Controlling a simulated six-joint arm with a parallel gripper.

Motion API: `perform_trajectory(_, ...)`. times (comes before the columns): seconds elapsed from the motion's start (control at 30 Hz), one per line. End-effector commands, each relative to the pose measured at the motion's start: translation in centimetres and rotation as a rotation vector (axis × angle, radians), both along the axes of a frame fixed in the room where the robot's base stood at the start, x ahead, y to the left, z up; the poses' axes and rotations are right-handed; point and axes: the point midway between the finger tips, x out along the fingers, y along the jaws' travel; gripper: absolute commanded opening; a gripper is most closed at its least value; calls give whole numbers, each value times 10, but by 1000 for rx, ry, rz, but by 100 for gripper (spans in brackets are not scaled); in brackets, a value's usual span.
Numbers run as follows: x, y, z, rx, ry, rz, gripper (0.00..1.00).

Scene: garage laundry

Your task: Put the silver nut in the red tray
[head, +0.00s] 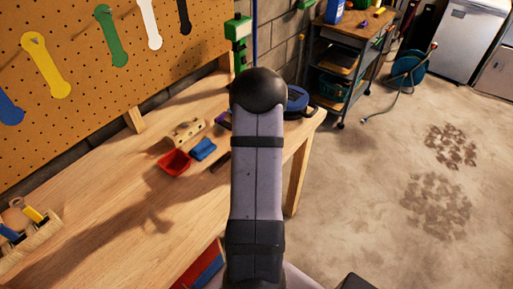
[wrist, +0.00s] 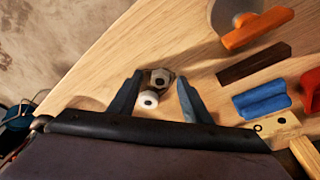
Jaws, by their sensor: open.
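A silver nut (wrist: 163,77) lies on the wooden bench in the wrist view, with a small white round piece (wrist: 148,99) touching or overlapping it on the near side. My gripper (wrist: 160,80) is open, with one finger on each side of the nut and white piece. I cannot tell how high the fingers are above the bench. The red tray (head: 175,163) sits on the bench left of my arm in the head view. Its edge shows at the right border of the wrist view (wrist: 311,88). In the head view my arm hides the gripper and nut.
Beside the tray are a blue block (head: 203,149) and a wooden block with holes (head: 186,132). A dark bar (wrist: 253,63) and an orange-handled tool (wrist: 257,29) lie right of the nut. A pegboard (head: 110,70) stands behind the bench (head: 100,215).

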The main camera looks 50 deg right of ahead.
Motion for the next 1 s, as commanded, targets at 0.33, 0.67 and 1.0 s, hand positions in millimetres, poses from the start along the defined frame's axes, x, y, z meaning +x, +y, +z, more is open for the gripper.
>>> perform_trajectory(0.33, 0, 0, 1, 0, 0, 0, 0)
perform_trajectory(0.67, 1, -1, 9, -3, -3, 0, 0)
perform_trajectory(1.0, 1, -1, 59, -6, -4, 1, 0)
